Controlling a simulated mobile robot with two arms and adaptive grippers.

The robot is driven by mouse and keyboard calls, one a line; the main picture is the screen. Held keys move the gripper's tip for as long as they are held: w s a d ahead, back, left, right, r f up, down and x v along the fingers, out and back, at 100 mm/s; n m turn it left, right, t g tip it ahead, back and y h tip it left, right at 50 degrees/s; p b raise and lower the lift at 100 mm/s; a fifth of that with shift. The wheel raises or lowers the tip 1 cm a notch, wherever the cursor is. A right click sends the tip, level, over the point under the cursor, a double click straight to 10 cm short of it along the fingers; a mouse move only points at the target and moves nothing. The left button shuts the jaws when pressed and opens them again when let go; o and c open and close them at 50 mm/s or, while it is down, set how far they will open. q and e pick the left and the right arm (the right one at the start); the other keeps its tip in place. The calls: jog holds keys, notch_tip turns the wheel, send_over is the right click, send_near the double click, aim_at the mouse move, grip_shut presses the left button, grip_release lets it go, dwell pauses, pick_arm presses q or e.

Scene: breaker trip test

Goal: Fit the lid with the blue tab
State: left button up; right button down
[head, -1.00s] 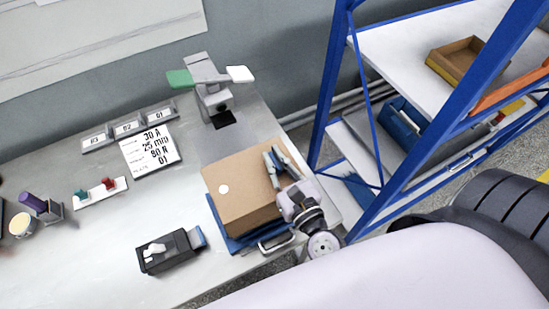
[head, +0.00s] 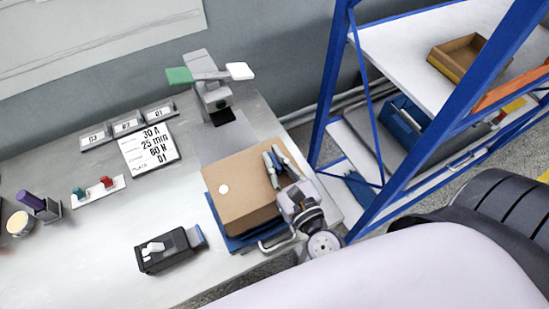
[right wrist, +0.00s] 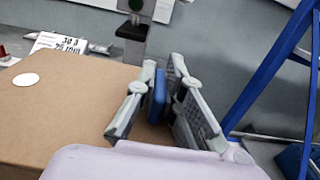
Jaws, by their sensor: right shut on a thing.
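A brown cardboard lid or box top (head: 235,190) with a white round dot lies at the right end of the bench. It also shows in the right wrist view (right wrist: 60,105). A blue piece (head: 240,241) shows under its front and left edges. My right gripper (head: 274,158) is at its right side, shut on an upright blue tab (right wrist: 158,95). I cannot tell whether the lid sits flush, as its far and right edges are partly hidden by the gripper. My left gripper is not in view.
A grey stand with green and white paddles (head: 213,90) rises behind the box. A black switch box (head: 166,250) stands front left. A printed card (head: 150,149) and label holders (head: 127,124) lie farther back. A blue-framed shelf (head: 333,85) stands right. The bench's left front is clear.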

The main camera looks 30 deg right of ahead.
jog(key=shift+f+b, duration=0.95)
jog(key=shift+f, duration=0.15)
jog(key=c, duration=1.6)
grip_release()
jog(key=s, duration=1.2)
jog(key=shift+d, duration=0.2)
